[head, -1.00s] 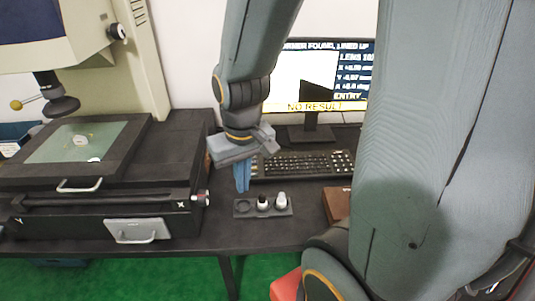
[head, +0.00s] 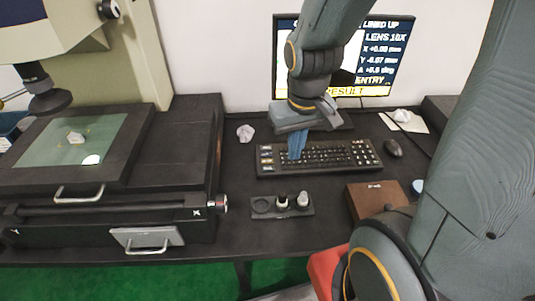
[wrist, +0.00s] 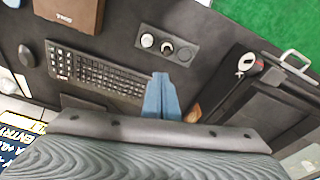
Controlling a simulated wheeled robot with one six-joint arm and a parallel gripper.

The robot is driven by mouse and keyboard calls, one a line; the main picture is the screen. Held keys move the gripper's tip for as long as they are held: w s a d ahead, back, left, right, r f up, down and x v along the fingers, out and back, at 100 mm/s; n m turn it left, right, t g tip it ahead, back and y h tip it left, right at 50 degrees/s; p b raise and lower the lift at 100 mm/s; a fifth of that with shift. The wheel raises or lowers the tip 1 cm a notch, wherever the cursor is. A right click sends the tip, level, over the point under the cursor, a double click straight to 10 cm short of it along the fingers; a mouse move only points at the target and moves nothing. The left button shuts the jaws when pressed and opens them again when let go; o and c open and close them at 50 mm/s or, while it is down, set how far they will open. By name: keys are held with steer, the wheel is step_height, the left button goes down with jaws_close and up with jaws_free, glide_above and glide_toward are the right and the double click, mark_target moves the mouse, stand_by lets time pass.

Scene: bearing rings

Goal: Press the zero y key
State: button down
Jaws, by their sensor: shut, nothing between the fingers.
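The black keyboard (head: 335,157) lies on the dark table in front of the monitor. In the head view its left end carries a column of larger, differently coloured keys (head: 266,160); their labels are too small to read, so I cannot tell which is zero y. My gripper (head: 296,152), with blue fingers pressed together and empty, is over the left part of the keyboard, just right of that column. In the wrist view the fingertips (wrist: 160,78) show beside one end of the keyboard (wrist: 98,74). I cannot tell whether they touch any key.
The monitor (head: 398,50) stands behind my arm. A holder (head: 262,206) with small lens pieces lies in front of the keyboard. A brown box (head: 372,198) and a mouse (head: 393,148) are at right. The measuring machine's stage (head: 110,170) is at left.

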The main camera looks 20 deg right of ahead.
steer(key=w+d+f+n+t+p, duration=0.1)
steer(key=w+d+f+n+t, duration=0.15)
steer(key=w, duration=0.45)
steer(key=w+d+f+n+t+p, duration=0.1)
steer(key=w+d+f+n, duration=0.1)
steer(key=w+n, duration=0.35)
steer(key=n+t+y+p, duration=0.1)
steer(key=n+t+y, duration=0.2)
steer(key=n+y, duration=0.3)
glide_above(269, 156)
step_height(269, 156, down, 7)
steer(key=h, duration=0.1)
steer(key=shift+r+n, duration=0.2)
steer(key=shift+n, duration=0.2)
steer(key=shift+f, duration=0.15)
step_height(269, 156, down, 9)
steer(key=b, duration=0.6)
steer(key=shift+r+b, duration=0.2)
steer(key=shift+b, duration=0.2)
steer(key=shift+f, duration=0.4)
